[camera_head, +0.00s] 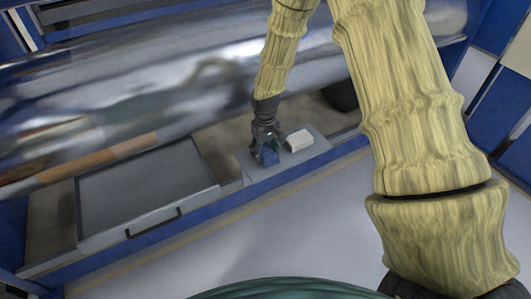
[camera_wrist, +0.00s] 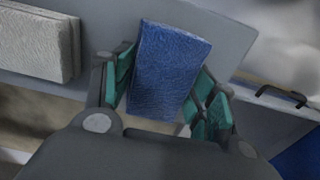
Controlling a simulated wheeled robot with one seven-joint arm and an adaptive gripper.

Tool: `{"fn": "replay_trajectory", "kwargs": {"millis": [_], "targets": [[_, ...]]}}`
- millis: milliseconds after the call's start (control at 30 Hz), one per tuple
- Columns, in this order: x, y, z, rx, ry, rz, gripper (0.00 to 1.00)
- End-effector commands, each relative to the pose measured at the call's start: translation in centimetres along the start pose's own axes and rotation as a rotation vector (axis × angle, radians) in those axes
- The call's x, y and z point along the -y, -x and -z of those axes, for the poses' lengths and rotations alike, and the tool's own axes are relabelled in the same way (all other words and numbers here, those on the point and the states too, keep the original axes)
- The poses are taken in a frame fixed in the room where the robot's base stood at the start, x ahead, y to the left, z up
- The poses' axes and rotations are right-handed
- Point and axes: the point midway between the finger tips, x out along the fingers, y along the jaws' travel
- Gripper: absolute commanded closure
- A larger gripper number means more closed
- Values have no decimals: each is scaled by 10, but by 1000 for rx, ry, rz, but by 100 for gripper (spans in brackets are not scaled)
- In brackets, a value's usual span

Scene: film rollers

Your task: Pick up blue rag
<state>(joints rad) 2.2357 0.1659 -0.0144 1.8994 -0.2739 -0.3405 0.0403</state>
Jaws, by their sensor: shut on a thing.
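The blue rag (camera_wrist: 168,70) is a folded blue block, large in the middle of the wrist view, between the teal-padded fingers of my gripper (camera_wrist: 165,85). My gripper is shut on it. In the head view the blue rag (camera_head: 269,156) shows small under my gripper (camera_head: 265,150), over the grey shelf plate (camera_head: 255,172). I cannot tell whether the rag touches the plate or is lifted a little above it.
A white folded rag (camera_head: 299,140) lies on the plate right beside my gripper. A grey drawer-like panel with a dark handle (camera_head: 153,222) is to the left. A large shiny metal roller (camera_head: 180,75) runs behind and above. A blue rail (camera_head: 200,211) edges the front.

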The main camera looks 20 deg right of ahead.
Motion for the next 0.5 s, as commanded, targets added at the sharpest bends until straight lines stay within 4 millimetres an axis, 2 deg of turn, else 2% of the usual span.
{"fn": "replay_trajectory", "kwargs": {"millis": [167,367,500], "targets": [[0,9,0,0,-1,0,63],[0,36,1,-2,0,-1,63],[11,39,-21,3,2,-1,63]]}}
